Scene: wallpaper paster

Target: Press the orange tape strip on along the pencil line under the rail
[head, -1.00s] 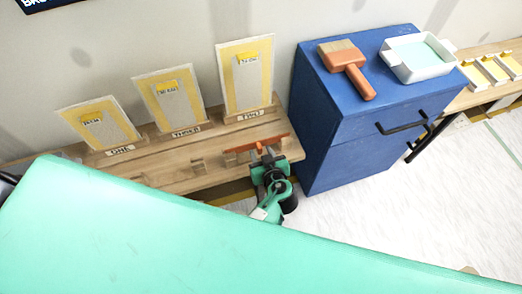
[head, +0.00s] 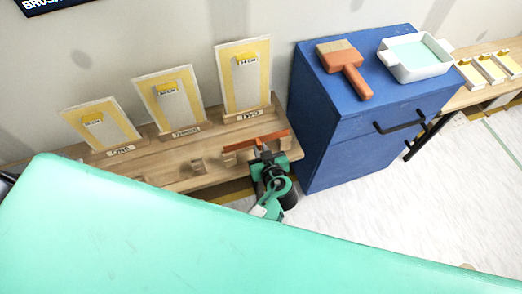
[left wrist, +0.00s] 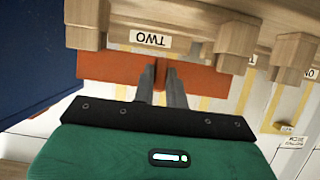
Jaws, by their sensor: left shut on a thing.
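My left gripper (head: 261,151) is shut on the orange strip (head: 240,144) near the right end of the wooden rail (head: 165,178). The strip is long and thin, and lies nearly parallel to the rail. In the left wrist view, my left gripper (left wrist: 162,80) has its narrow fingers at the middle of the strip (left wrist: 108,68), which spreads out on both sides. I cannot tell whether the strip touches the rail. The pencil line cannot be made out. My right gripper is not in view.
Three yellow-edged panels (head: 243,75) stand on the rail by the wall. A blue cabinet (head: 335,150) stands close on the right, bearing a brush (head: 346,68) and a white tray (head: 447,68). A large mint-green surface (head: 200,240) fills the foreground.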

